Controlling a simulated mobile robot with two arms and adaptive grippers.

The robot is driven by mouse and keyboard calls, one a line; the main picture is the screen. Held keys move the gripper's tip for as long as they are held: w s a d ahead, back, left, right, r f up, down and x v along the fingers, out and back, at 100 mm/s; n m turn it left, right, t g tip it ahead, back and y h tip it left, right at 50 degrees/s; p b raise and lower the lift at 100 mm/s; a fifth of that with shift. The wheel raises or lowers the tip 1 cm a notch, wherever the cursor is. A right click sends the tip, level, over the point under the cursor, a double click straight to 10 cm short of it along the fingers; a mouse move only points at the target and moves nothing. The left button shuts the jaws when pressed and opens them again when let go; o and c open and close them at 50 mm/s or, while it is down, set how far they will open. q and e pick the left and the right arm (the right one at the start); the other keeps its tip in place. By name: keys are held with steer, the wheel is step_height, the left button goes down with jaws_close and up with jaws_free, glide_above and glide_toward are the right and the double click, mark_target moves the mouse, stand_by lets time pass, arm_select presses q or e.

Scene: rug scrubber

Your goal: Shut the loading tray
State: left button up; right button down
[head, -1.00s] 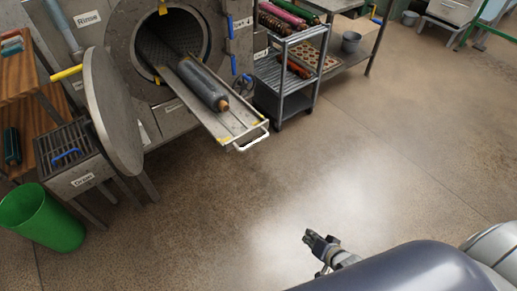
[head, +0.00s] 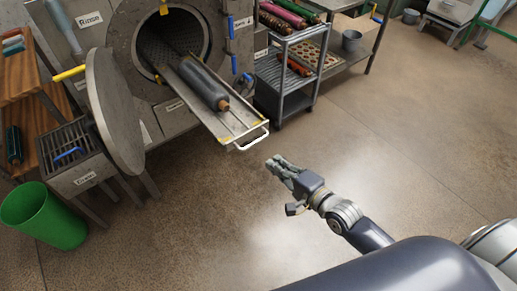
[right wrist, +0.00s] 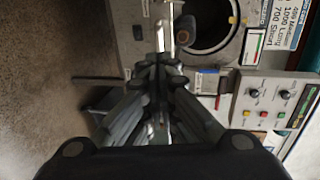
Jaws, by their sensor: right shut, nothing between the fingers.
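The loading tray (head: 207,108) is pulled out of the round opening of the scrubber (head: 128,40) and slopes toward me in the head view. A dark rolled rug (head: 204,84) lies along it. The tray's white handle (head: 251,139) is at its near end. My right gripper (head: 277,164) is shut and empty, just short of the handle, below and to the right of it. In the right wrist view my right gripper (right wrist: 165,62) points at the tray end, with the opening (right wrist: 208,22) behind. My left gripper is not in view.
The round door (head: 113,110) stands swung open to the left. A metal cart (head: 287,75) with rolls stands to the right of the tray. A green bin (head: 42,215) is at the lower left. The floor in front is clear. A control panel (right wrist: 272,102) shows in the wrist view.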

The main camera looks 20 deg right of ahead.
steer(key=x, duration=0.9)
steer(key=shift+p, duration=0.3)
